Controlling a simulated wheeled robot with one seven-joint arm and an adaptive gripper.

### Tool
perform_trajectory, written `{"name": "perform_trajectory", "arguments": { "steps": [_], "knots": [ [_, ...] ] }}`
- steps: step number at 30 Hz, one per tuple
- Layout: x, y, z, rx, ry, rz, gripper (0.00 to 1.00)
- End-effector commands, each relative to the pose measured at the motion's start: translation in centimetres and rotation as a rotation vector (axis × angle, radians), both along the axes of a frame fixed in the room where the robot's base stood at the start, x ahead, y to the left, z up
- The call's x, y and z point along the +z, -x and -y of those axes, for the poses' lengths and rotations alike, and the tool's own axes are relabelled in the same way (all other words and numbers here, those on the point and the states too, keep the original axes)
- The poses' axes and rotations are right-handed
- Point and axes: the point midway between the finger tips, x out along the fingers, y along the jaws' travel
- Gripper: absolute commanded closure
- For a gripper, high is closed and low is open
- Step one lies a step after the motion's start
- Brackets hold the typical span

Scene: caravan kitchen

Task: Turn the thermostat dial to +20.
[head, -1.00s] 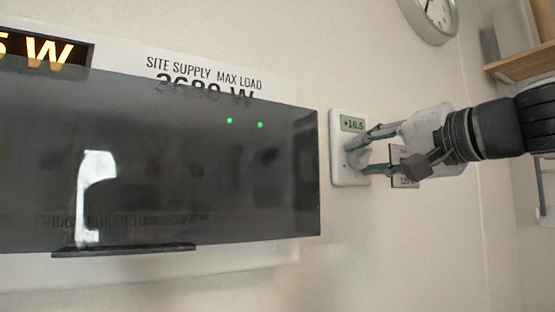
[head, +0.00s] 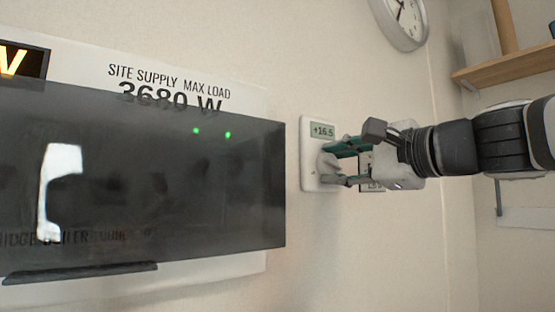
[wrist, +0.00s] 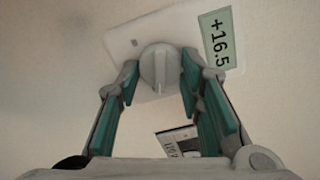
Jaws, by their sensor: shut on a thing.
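The white thermostat (head: 309,168) is fixed to the wall right of the dark panel. Its green display (head: 322,131) reads +16.5, and the same reading shows sideways in the wrist view (wrist: 217,38). The round grey-white dial (wrist: 160,66) has a raised grip bar across its face. My gripper (head: 328,163) reaches in from the right. In the wrist view its green-padded fingers (wrist: 160,75) stand on either side of the dial, shut on it. In the head view the fingers partly hide the dial.
A dark glossy panel (head: 150,180) with two green lights stands left of the thermostat, close to it. A small label plate (head: 371,185) is on the wall behind my gripper. A clock (head: 403,18) and wooden shelf (head: 505,68) are higher on the right.

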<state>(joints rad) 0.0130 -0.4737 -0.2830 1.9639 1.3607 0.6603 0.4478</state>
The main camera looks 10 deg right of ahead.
Motion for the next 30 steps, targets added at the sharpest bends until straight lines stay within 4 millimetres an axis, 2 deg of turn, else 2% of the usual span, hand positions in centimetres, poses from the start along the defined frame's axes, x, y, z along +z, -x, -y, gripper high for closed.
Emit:
{"name": "perform_trajectory", "arguments": {
  "steps": [12, 27, 28, 30],
  "knots": [
    [-0.12, -0.02, 0.0, -0.001, -0.153, -0.063, 0.94],
    [-0.17, -0.04, -0.01, -0.001, -0.167, -0.069, 0.94],
    [-0.17, -0.04, -0.01, -0.001, -0.167, -0.069, 0.62],
    [-0.17, -0.04, -0.01, -0.001, -0.167, -0.069, 0.47]
  ]
}}
